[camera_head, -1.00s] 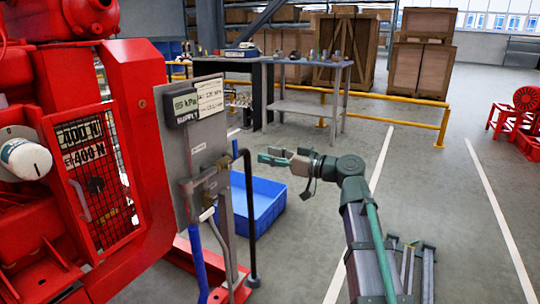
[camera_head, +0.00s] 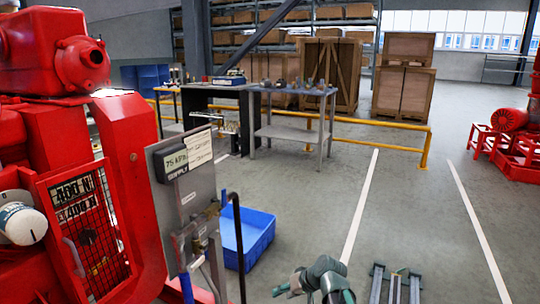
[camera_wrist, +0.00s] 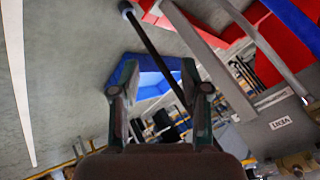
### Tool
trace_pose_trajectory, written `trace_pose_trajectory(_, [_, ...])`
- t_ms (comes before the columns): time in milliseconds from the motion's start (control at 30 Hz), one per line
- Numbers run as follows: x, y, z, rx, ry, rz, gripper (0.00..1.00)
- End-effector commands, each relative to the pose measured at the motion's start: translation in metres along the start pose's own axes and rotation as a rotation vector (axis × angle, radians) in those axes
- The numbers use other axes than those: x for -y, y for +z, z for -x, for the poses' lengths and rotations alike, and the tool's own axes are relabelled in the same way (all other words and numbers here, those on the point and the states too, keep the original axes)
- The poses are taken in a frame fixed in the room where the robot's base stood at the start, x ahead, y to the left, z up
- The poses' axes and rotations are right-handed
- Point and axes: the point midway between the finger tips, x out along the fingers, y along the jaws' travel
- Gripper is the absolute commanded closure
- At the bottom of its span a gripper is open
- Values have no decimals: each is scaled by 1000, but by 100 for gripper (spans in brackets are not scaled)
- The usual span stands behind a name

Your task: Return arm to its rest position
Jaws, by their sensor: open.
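My arm shows at the bottom of the head view, right of the blue bin, with its joints low in the frame. My gripper (camera_head: 283,289) is partly in view there at the bottom edge. In the wrist view my gripper (camera_wrist: 158,98) has its two fingers spread apart with nothing between them. Beyond the fingers the wrist view shows a blue bin (camera_wrist: 150,77) and a dark pipe (camera_wrist: 152,45). The gripper is clear of the red pumpset (camera_head: 125,150) and its grey gauge panel (camera_head: 190,195).
The blue bin (camera_head: 258,232) stands on the floor beside the panel and a dark bent pipe (camera_head: 239,250). A workbench (camera_head: 290,132), wooden crates (camera_head: 405,90) and a yellow rail (camera_head: 385,148) stand behind.

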Motion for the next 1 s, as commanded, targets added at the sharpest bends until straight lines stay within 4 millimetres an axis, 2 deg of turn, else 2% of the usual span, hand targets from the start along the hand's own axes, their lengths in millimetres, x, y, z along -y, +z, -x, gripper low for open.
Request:
trace_pose_trajectory(100, [-18, 44, -1, 112, 81, -82, 54])
trace_pose_trajectory(267, [-41, 105, -1, 249, 187, -169, 54])
trace_pose_trajectory(467, [-58, 183, 13, 412, 307, -249, 54])
trace_pose_trajectory(767, [-59, 297, 64, 654, 451, -308, 54])
trace_pose_trajectory(1000, [-37, 380, 123, 844, 502, -313, 54])
